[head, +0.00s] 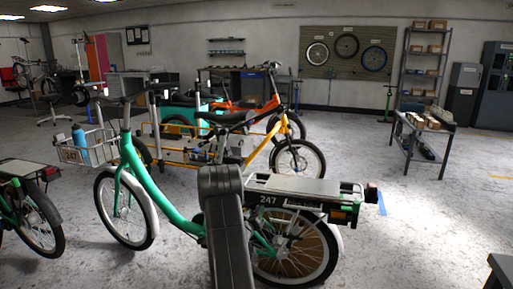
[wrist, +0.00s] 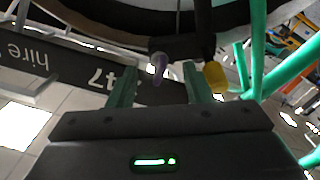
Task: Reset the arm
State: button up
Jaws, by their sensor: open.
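My arm rises dark grey in the middle foreground of the head view, in front of the green bike (head: 165,205) marked 247. My gripper is hidden there. In the wrist view my gripper (wrist: 158,86) is open, its two greenish fingers apart. A small greyish rounded part (wrist: 158,64) shows between or just beyond the fingertips; I cannot tell whether it touches them. The bike's dark side panel (wrist: 75,65) with upside-down lettering lies close beyond the fingers, a wheel arc above it. A yellow-tipped part (wrist: 215,76) is just right of the right finger.
An orange-yellow bike (head: 265,130) stands behind the green one, and another bike (head: 30,205) is at far left. A basket (head: 88,147) holds a blue bottle (head: 80,143). A workbench (head: 422,140) stands at right. The floor (head: 430,225) at right is mostly clear.

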jog(key=m, duration=0.4)
jog(key=shift+d+m+b, duration=0.1)
jog(key=shift+m+b, duration=0.25)
jog(key=shift+m, duration=0.05)
jog(key=shift+r, duration=0.15)
